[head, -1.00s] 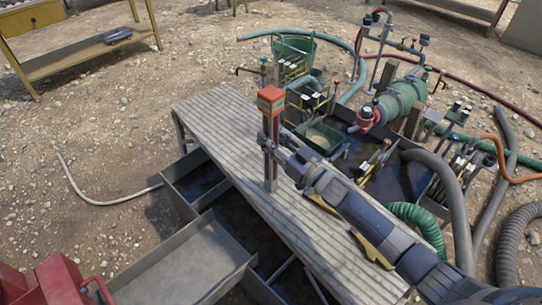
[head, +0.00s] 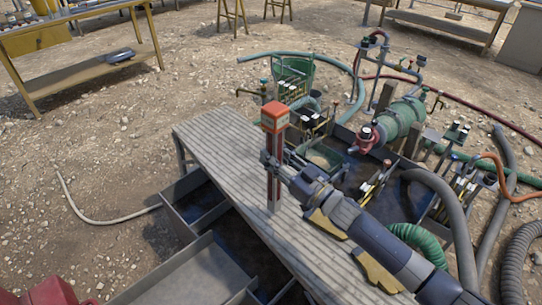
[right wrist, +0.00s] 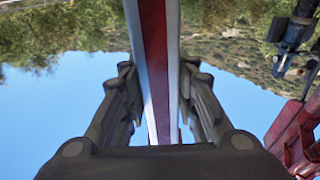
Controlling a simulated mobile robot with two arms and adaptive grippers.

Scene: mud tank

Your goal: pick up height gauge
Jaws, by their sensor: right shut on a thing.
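The height gauge (head: 274,119) is a tall upright post with an orange-red head and a red-and-silver shaft. It stands on the slatted bench (head: 205,140) in the head view, its foot seemingly on the slats. My right gripper (head: 270,161) comes in from the lower right and is shut on the shaft below the head. In the right wrist view the red-and-silver shaft (right wrist: 156,60) runs between the two fingers of my right gripper (right wrist: 158,90). My left gripper cannot be made out.
Grey metal troughs (head: 190,275) lie left of the bench. A green pump (head: 402,118), hoses and a dark tank with valves crowd the right and back. A yellow table (head: 80,60) stands far left. Stony ground between is mostly free.

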